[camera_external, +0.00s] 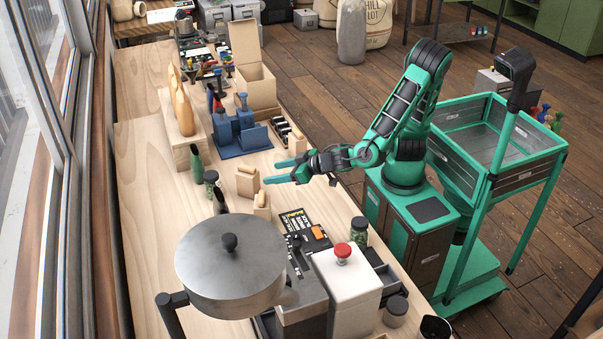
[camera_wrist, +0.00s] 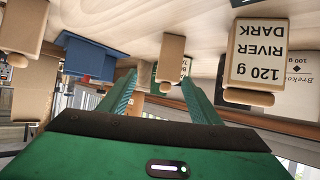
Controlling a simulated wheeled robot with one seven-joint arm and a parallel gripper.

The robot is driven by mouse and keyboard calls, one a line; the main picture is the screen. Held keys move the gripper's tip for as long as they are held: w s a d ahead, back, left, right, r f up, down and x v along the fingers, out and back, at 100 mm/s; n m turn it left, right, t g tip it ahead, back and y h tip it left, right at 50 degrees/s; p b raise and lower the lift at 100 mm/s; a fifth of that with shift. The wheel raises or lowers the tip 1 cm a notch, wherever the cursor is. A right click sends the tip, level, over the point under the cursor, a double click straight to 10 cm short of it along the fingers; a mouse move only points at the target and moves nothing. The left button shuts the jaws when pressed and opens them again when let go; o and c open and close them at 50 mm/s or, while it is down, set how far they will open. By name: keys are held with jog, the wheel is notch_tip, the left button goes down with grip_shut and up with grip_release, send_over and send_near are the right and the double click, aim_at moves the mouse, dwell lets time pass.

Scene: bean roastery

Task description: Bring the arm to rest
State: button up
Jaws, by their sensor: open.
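My gripper (camera_external: 285,172) is at the end of my black and green arm, held above the wooden bench near its right edge. Its two green fingers point left and are apart, with nothing between them in the external view. In the wrist view my gripper (camera_wrist: 155,95) also shows its fingers spread, with small tan packs beyond them. A tan pack (camera_external: 247,181) stands on the bench just left of the fingertips, and a second pack (camera_external: 262,206) stands nearer the camera. I cannot tell whether the fingers touch any pack.
A blue stand (camera_external: 238,137) and an open cardboard box (camera_external: 254,88) stand farther back on the bench. A roaster with a round metal lid (camera_external: 228,258) and a red button (camera_external: 342,251) fill the near end.

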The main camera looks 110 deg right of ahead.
jog(key=s+d+f+g, duration=0.1)
jog(key=s+d+f+y, duration=0.1)
jog(key=s+d+f+g+y, duration=0.1)
jog(key=s+f, duration=0.1)
jog(key=shift+n+g, duration=0.3)
jog(key=shift+n, duration=0.1)
jog(key=s+y, duration=0.1)
jog(key=s+n+y, duration=0.1)
jog(key=s+g+y, duration=0.1)
jog(key=s, duration=0.1)
jog(key=shift+f+n, duration=0.3)
jog(key=shift+f, duration=0.05)
jog(key=s+a+r+n+y, duration=0.4)
jog(key=s+r+n, duration=0.2)
jog(key=s, duration=0.5)
jog(key=s+d+m+g, duration=0.2)
jog(key=s+d, duration=0.3)
jog(key=s, duration=0.3)
jog(key=s+d+f+m+g, duration=0.1)
jog(key=s+d+m+g, duration=0.1)
jog(key=s+d+m, duration=0.2)
jog(key=s+d, duration=0.2)
jog(key=s, duration=0.2)
jog(key=shift+s+d+f+g, duration=0.3)
jog(key=shift+s+g, duration=0.05)
jog(key=shift+g, duration=0.05)
jog(key=shift+w+f, duration=0.25)
jog(key=shift+w, duration=0.4)
